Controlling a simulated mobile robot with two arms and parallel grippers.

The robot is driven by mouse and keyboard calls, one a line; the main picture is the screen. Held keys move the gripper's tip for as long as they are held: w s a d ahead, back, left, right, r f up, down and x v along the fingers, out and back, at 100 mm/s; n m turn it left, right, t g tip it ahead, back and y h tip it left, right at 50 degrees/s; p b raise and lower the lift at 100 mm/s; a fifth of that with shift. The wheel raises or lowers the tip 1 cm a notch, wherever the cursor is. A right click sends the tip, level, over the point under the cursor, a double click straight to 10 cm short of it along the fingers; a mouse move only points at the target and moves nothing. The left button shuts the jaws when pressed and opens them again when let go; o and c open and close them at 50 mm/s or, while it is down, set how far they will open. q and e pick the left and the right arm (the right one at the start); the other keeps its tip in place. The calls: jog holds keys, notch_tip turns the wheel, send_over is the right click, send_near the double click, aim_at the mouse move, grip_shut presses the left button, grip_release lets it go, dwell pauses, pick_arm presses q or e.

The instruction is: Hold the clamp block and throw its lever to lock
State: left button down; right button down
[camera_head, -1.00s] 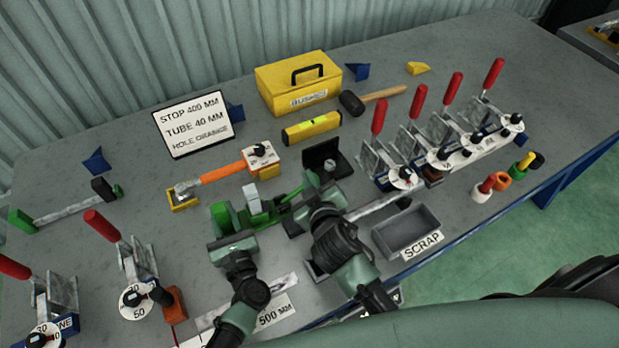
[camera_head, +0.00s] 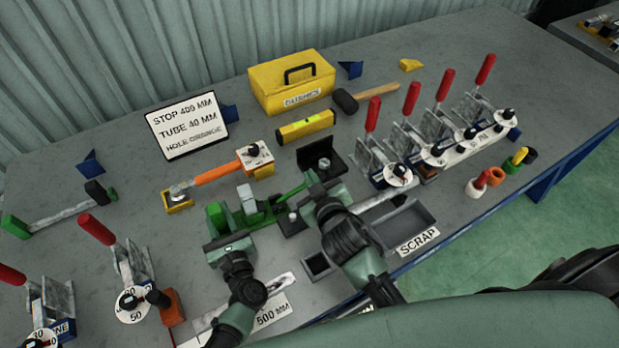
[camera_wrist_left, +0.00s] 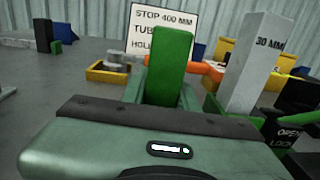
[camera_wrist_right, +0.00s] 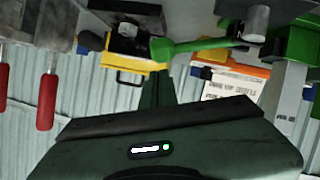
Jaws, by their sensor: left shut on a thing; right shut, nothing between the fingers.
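The green clamp block (camera_head: 219,214) stands by a grey upright post (camera_head: 248,198). In the left wrist view the post (camera_wrist_left: 258,62) reads "30 MM", and an "OPEN / LOCK" label (camera_wrist_left: 288,138) is partly hidden. My left gripper (camera_head: 222,232) is shut on an upright green part of the block (camera_wrist_left: 172,62). The green lever (camera_head: 290,194) slants up and right from the block. In the right wrist view the lever (camera_wrist_right: 200,44) ends in a rounded knob. My right gripper (camera_head: 312,186) is shut and empty, close to that knob; I cannot tell whether they touch.
A black bracket (camera_head: 328,155) stands just behind my right gripper. Red-handled toggle clamps (camera_head: 372,115) line the right side, with a grey scrap tray (camera_head: 408,222) in front. An orange-handled tool (camera_head: 220,172) lies behind the block. Bare bench lies at left centre.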

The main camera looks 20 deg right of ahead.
jog(key=s+a+r, duration=0.1)
jog(key=s+r, duration=0.7)
jog(key=shift+s, duration=0.4)
jog(key=shift+r, duration=0.1)
pick_arm(q)
jog(key=c, duration=0.8)
grip_release()
jog(key=shift+o, duration=0.2)
